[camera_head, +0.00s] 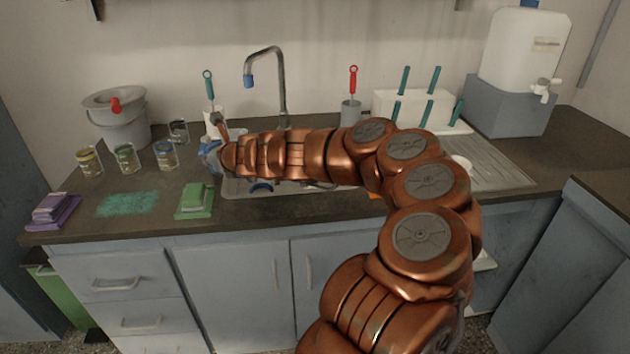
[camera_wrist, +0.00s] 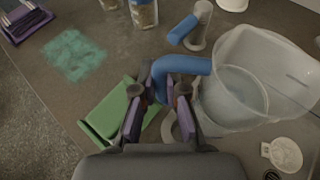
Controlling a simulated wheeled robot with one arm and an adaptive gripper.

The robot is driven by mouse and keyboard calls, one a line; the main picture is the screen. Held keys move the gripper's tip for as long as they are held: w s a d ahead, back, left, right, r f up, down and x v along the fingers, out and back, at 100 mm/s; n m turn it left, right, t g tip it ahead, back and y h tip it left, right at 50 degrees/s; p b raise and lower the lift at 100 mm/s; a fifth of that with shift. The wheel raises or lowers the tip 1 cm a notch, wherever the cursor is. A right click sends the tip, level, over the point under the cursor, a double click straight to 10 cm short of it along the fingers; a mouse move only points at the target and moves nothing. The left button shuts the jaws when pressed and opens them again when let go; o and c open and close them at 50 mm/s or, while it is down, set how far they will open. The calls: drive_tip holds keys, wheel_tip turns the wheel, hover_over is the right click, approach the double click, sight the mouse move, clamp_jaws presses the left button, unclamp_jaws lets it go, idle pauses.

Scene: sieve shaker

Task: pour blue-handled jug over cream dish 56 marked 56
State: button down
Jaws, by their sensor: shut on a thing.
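My gripper (camera_wrist: 158,98) is shut on the blue handle (camera_wrist: 182,66) of a clear, translucent jug (camera_wrist: 236,98) in the wrist view. The jug is beside the fingers on the right, and I cannot make out any contents. In the head view my gripper (camera_head: 214,156) is at the left end of the sink, mostly hidden by my arm, with the jug barely showing. A small round cream piece (camera_wrist: 284,154) lies at the lower right of the wrist view. I cannot read a 56 on it or tell whether it is the dish.
Several jars, one being a blue-banded jar (camera_head: 165,155), stand to the left, with a grey bucket (camera_head: 122,118) behind. A tap (camera_head: 281,85) rises behind my arm. A teal patch (camera_head: 128,204) marks the counter.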

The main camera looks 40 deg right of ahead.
drive_tip(key=d+f+m+h+b, duration=0.1)
drive_tip(key=d+f+h+b, duration=0.1)
drive_tip(key=d+f+b, duration=0.4)
drive_tip(key=d+f, duration=0.1)
drive_tip(key=d, duration=0.3)
drive_tip(key=shift+s+d+m, duration=0.25)
drive_tip(key=shift+s+m, duration=0.1)
drive_tip(key=shift+m, duration=0.05)
drive_tip(key=s+d+r+m+t+y+p, duration=0.1)
drive_tip(key=d+m+p, duration=0.5)
drive_tip(key=p, duration=0.6)
drive_tip(key=shift+s+d+r+m+t+y, duration=0.4)
drive_tip(key=shift+s+d+t+y, duration=0.3)
drive_tip(key=shift+t+y, duration=0.35)
drive_tip(key=shift+s+d+m, duration=0.1)
drive_tip(key=shift+d+m, duration=0.15)
drive_tip(key=shift+m, duration=0.35)
drive_tip(key=shift+s+d+r+m+t+y+p, duration=0.2)
drive_tip(key=shift+d+r+m+t+p, duration=0.25)
drive_tip(key=shift+d+r+m+p, duration=0.15)
drive_tip(key=shift+s+d+r+m+t+y+p, duration=0.15)
drive_tip(key=shift+d+r+m+t+p, duration=0.25)
drive_tip(key=shift+d+r+m, duration=0.25)
idle(2.5)
